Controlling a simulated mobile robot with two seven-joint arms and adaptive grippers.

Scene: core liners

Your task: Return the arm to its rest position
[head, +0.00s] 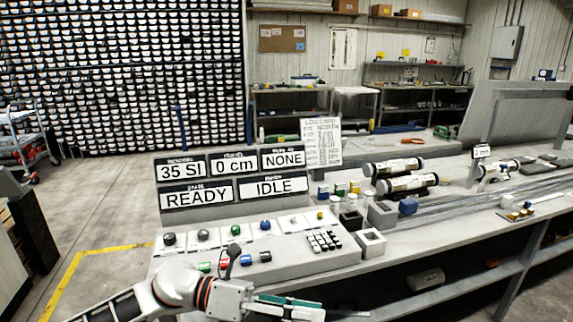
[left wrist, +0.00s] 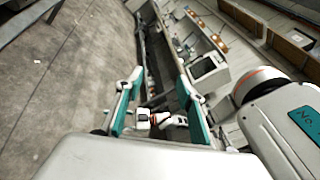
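My left arm (head: 170,290) comes in from the lower left in the head view and crosses in front of the control console. Its left gripper (head: 315,305) lies low at the bottom edge, in front of the bench and pointing right. In the left wrist view the teal-padded fingers of the left gripper (left wrist: 158,95) stand wide apart, with nothing held between them. Other white links of mine show beyond and to the right there. My right gripper cannot be made out in either view.
The control console (head: 290,252) with knobs and a keypad stands just behind the left gripper. Its display panel (head: 235,180) reads READY and IDLE. Core liners (head: 408,184) and small jars (head: 334,203) sit on the long bench. Open floor (head: 110,220) lies to the left.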

